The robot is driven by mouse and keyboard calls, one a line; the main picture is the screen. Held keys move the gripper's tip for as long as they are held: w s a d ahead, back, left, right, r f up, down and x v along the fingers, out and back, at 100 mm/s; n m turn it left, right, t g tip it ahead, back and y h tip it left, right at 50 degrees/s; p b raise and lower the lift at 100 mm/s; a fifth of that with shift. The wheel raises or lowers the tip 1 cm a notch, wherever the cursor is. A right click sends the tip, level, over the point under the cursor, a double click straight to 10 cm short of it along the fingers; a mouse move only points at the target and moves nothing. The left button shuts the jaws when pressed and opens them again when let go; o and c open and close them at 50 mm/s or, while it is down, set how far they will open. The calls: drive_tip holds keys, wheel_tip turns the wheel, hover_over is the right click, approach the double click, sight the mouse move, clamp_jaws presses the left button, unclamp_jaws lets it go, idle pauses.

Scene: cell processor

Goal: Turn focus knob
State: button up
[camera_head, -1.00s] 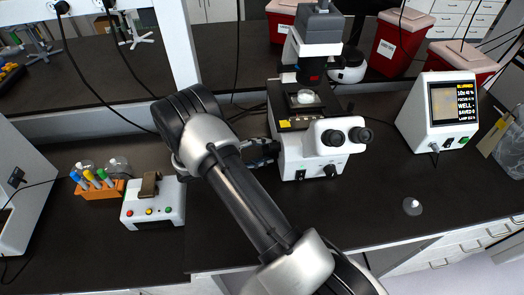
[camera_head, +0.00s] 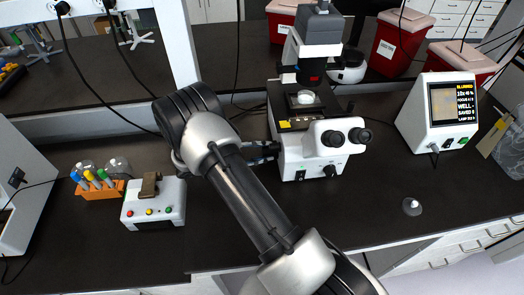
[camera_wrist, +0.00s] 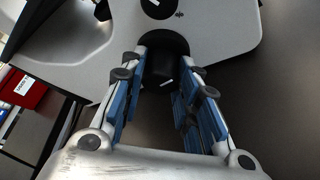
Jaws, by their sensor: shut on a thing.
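The white microscope (camera_head: 312,155) stands on the dark bench, with a clear dish (camera_head: 305,98) on its black stage. My gripper (camera_head: 274,151) reaches the left side of the microscope base, partly hidden behind my arm. In the wrist view my gripper (camera_wrist: 163,65) has its blue-padded fingers on either side of a black round focus knob (camera_wrist: 161,72) with a white mark, and is shut on it.
A white box with coloured buttons (camera_head: 153,205) and an orange tube rack (camera_head: 101,190) stand left of my arm. A small round grey object (camera_head: 412,206) lies at the front right. Red bins (camera_head: 402,42) stand behind. The bench right of the microscope is mostly clear.

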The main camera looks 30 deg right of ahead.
drive_tip(key=n+g, duration=0.1)
drive_tip(key=n, duration=0.1)
drive_tip(key=n+y, duration=0.1)
drive_tip(key=shift+w+r+n+g+y+p, duration=0.1)
drive_tip(key=shift+n+g+y+p, duration=0.2)
drive_tip(key=shift+n+g, duration=0.1)
drive_tip(key=n+g+y, duration=0.1)
drive_tip(key=n+g, duration=0.1)
drive_tip(key=n, duration=0.1)
drive_tip(key=shift+d, duration=0.1)
drive_tip(key=shift+n, duration=0.3)
idle(0.3)
drive_tip(key=o, duration=1.1)
drive_tip(key=shift+c, duration=0.2)
drive_tip(key=shift+w, duration=0.1)
drive_tip(key=v, duration=1.2)
